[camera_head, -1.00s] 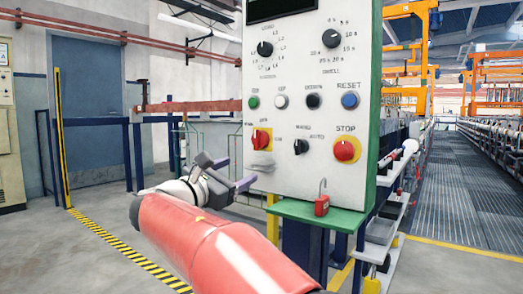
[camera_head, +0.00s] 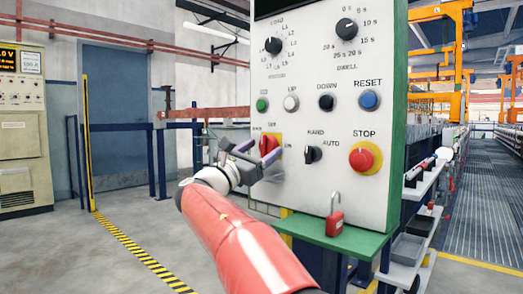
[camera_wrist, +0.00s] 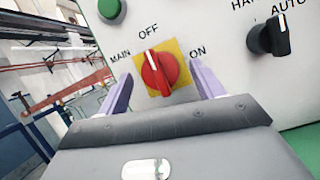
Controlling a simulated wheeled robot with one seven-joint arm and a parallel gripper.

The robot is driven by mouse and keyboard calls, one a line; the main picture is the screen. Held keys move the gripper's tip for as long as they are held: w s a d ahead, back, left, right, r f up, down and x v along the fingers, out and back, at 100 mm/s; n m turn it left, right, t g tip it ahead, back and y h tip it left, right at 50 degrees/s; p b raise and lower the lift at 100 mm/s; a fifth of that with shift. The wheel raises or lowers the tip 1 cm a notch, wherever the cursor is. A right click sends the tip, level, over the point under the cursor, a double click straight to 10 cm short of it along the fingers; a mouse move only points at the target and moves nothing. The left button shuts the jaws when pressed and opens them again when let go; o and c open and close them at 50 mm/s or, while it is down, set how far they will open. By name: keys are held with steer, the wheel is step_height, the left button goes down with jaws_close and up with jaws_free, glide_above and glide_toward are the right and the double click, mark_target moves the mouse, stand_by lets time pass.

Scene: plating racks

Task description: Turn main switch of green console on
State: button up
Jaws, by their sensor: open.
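The green-framed console (camera_head: 330,195) has a white panel with a red main switch on a yellow plate (camera_head: 270,145). In the wrist view the red main switch (camera_wrist: 159,73) sits below the label OFF, with MAIN at left and ON at right. The white mark on its handle points up toward OFF. My gripper (camera_head: 256,152) is at the panel in front of the switch. In the wrist view my gripper (camera_wrist: 160,90) is open, its two purple fingers on either side of the switch. I cannot tell whether they touch it.
A black HAND/AUTO selector (camera_wrist: 268,36) is to the right of the switch and a green button (camera_wrist: 112,10) above left. A red STOP button (camera_head: 362,159) is further right. A red padlock (camera_head: 334,223) stands on the green ledge (camera_head: 345,240) below.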

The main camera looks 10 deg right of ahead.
steer(key=shift+w+d+r, duration=0.1)
steer(key=shift+w+d, duration=0.1)
steer(key=shift+d, duration=0.1)
steer(key=c, duration=1)
